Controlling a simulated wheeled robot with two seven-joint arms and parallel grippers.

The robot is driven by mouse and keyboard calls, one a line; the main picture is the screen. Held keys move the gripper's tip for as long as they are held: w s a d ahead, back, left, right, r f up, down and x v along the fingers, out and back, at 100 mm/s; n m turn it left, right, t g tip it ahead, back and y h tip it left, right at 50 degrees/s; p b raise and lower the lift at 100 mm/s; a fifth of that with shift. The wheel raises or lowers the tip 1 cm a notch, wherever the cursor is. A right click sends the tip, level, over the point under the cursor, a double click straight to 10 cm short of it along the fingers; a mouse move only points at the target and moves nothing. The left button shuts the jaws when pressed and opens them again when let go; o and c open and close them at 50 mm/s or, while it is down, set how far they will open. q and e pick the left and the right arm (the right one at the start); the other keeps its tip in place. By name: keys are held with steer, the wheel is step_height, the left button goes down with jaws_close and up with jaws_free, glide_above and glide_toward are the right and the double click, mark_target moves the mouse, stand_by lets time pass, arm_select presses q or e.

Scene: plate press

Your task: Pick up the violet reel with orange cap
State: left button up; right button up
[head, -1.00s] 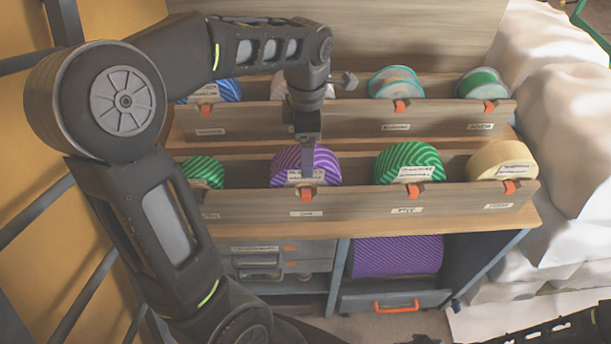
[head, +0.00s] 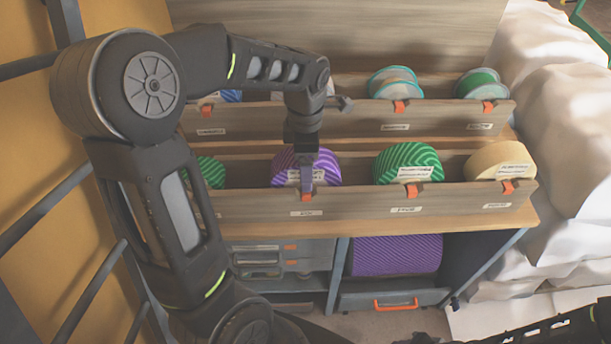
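A violet reel with pale stripes and a white label (head: 328,165) sits in the front wooden trough, with an orange piece below it at the trough's front board. My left gripper (head: 307,182) points down from above, and its fingers overlap the front of this reel and its label in the head view. I cannot tell whether the fingers touch the reel or how far apart they are. I cannot make out a cap on the reel. My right gripper is not in view; only part of an arm shows at the lower right.
In the front trough (head: 358,200) a green striped reel (head: 408,160) and a cream reel (head: 498,160) stand to the right, another green reel (head: 208,172) to the left. The rear trough holds more reels. A large violet roll (head: 398,255) lies on the shelf below.

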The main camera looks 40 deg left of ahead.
arm_select(q)
steer(key=shift+c, duration=0.4)
jaws_close()
stand_by(0.4)
steer(key=shift+r, duration=0.1)
